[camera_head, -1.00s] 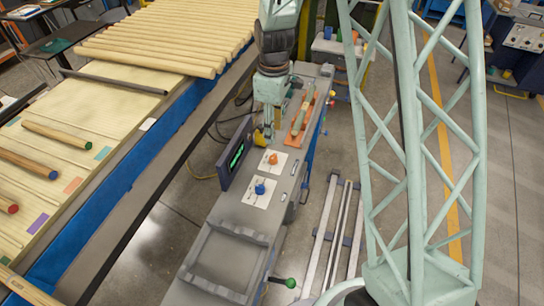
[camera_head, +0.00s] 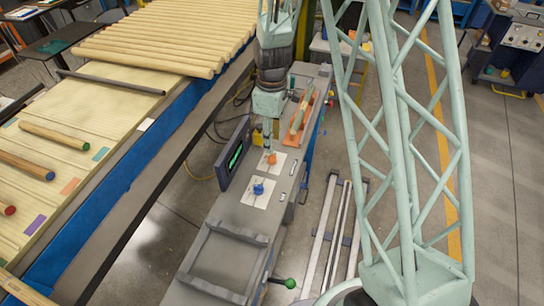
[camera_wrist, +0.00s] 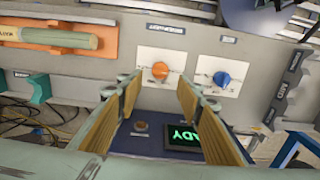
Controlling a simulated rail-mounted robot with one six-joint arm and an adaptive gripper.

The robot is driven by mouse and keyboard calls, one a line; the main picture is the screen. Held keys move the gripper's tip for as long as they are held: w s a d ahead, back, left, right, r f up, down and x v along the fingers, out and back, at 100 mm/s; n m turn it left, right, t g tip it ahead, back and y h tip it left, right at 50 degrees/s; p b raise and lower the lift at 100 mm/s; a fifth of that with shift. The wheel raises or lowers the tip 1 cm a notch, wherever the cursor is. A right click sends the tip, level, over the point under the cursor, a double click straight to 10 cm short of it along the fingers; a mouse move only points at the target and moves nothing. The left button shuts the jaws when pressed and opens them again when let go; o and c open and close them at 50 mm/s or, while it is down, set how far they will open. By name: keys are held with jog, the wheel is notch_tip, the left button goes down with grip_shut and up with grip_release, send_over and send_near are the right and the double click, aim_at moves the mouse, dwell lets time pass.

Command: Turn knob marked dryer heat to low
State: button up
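An orange knob (camera_head: 271,159) sits on a white plate on the grey machine top. A blue knob (camera_head: 258,189) sits on its own white plate nearer the camera. The wrist view shows the orange knob (camera_wrist: 160,71) and, to its right, the blue knob (camera_wrist: 221,78). Plate lettering is too small to read, so I cannot tell which is dryer heat. My gripper (camera_wrist: 159,84) is open and empty, pointing at the orange knob, which shows between its two wood-coloured fingers. I see no contact. In the head view my gripper (camera_head: 269,132) is just beyond the orange knob.
A dark display (camera_head: 234,155) with green text stands left of the knobs. An orange tray (camera_head: 300,117) with a wooden piece lies behind them. A green-tipped lever (camera_head: 289,283) sticks out at the front. A conveyor with dowels runs along the left.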

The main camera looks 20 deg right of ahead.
aim_at(272, 156)
jog(key=shift+f+b, duration=0.35)
jog(key=shift+f, duration=4)
jog(key=c, duration=0.9)
jog(key=shift+m, duration=0.5)
jog(key=m+b, duration=0.2)
jog(key=m, duration=0.2)
jog(key=shift+f+m, duration=0.1)
jog(key=shift+m, duration=0.3)
jog(key=m+b, duration=0.1)
jog(key=m, duration=0.4)
jog(key=shift+m+b, duration=0.35)
jog(key=shift+m, duration=0.05)
